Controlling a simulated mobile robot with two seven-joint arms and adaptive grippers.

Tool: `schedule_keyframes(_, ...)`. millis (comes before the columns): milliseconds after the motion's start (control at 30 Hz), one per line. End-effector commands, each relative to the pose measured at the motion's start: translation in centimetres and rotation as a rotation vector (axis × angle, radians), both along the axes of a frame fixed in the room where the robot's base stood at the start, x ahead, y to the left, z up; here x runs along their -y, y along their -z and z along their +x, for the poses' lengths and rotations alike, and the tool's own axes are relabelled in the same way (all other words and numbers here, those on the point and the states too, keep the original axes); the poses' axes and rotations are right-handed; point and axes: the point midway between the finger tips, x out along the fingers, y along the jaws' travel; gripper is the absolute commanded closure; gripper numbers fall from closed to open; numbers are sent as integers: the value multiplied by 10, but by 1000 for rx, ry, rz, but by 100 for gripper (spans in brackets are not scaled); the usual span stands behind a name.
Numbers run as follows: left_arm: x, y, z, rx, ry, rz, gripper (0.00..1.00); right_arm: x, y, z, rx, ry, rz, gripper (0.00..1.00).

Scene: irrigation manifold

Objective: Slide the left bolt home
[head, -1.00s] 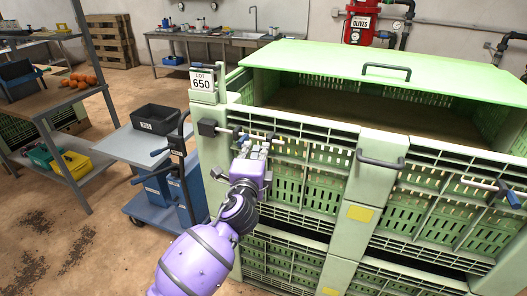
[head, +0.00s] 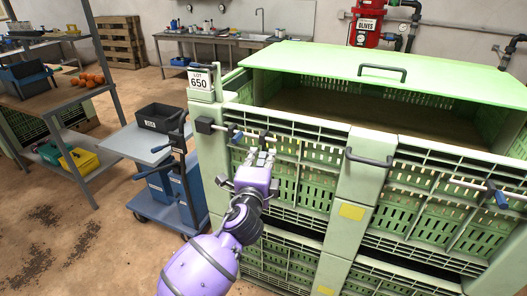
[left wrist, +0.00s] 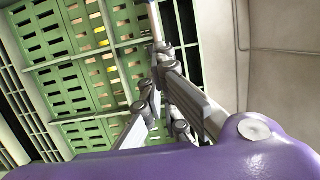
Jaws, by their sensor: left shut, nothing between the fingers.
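The left bolt (head: 250,134) is a pale metal rod with a blue handle (head: 237,137), mounted level near the top of the green crate's front. A black block (head: 204,125) sits at its left end, by the corner post. My left gripper (head: 262,153) is purple with grey fingers. It is shut and empty, just below the rod and right of the blue handle. Whether the fingertips touch the rod cannot be told. My right gripper is out of view.
A second bolt (head: 470,185) with a blue handle is at the right. A dark grab handle (head: 369,158) sticks out of the crate's middle post. A trolley (head: 140,145) carrying a black bin (head: 160,118) stands left of the crate. Open floor lies at the lower left.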

Motion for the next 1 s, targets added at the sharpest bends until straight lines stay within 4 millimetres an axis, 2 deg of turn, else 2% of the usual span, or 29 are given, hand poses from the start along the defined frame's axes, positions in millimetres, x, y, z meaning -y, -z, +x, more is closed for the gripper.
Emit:
schedule_keyframes(100, -4, 2, -28, -2, -2, 0, 100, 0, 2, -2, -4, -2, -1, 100)
schedule_keyframes(333, -5, 1, -62, -1, -1, 0, 100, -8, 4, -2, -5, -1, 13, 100)
schedule_keyframes(500, -6, 0, -69, 0, -2, 2, 100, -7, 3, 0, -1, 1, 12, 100)
schedule_keyframes(1000, -5, 0, -69, 1, 1, -19, 100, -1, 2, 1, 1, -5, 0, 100)
